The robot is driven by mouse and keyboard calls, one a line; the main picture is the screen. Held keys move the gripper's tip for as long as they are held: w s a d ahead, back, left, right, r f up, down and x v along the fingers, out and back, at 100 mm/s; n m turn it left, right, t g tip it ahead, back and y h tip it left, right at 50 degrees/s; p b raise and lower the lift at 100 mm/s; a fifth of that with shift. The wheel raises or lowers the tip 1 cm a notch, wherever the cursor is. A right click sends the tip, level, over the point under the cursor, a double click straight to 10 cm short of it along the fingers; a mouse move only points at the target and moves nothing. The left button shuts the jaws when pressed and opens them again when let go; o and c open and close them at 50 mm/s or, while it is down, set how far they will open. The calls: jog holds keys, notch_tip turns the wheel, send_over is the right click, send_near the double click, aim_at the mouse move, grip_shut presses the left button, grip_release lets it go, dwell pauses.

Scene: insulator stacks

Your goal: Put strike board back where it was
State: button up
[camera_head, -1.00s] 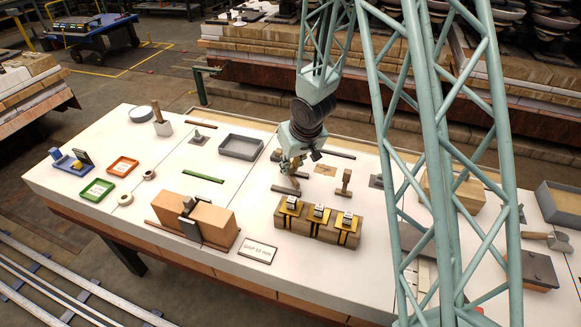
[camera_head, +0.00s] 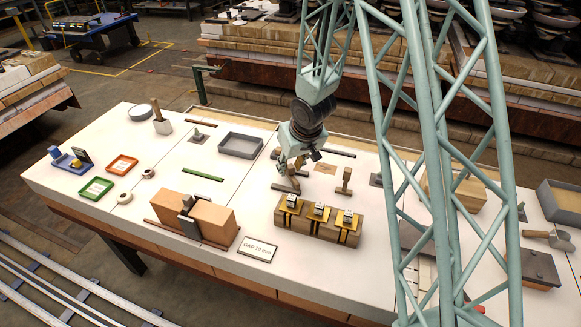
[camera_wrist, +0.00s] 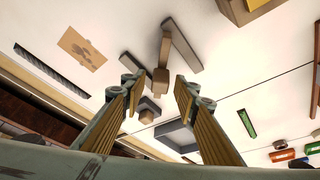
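A brown board with an upright handle (camera_wrist: 165,47), seemingly the strike board, sits on the white table below my gripper. My gripper (camera_wrist: 158,90) is open; in the wrist view the block-like handle end shows between the fingertips, with clear space on both sides. In the head view my gripper (camera_head: 297,168) hangs just above and behind the board.
The clamped wooden block (camera_head: 318,230) stands in front. A brown card (camera_head: 325,168) and a dark strip (camera_head: 338,153) lie to the right and behind. A grey tray (camera_head: 240,147) and a green strip (camera_head: 203,174) are to the left.

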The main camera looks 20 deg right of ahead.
jog(key=shift+r, duration=0.15)
jog(key=shift+r+p, duration=0.55)
jog(key=shift+r, duration=0.05)
jog(key=p+v, duration=0.6)
jog(key=v, duration=0.5)
jog(key=shift+s+r, duration=0.2)
jog(key=shift+d+r, duration=0.1)
dwell(0.6)
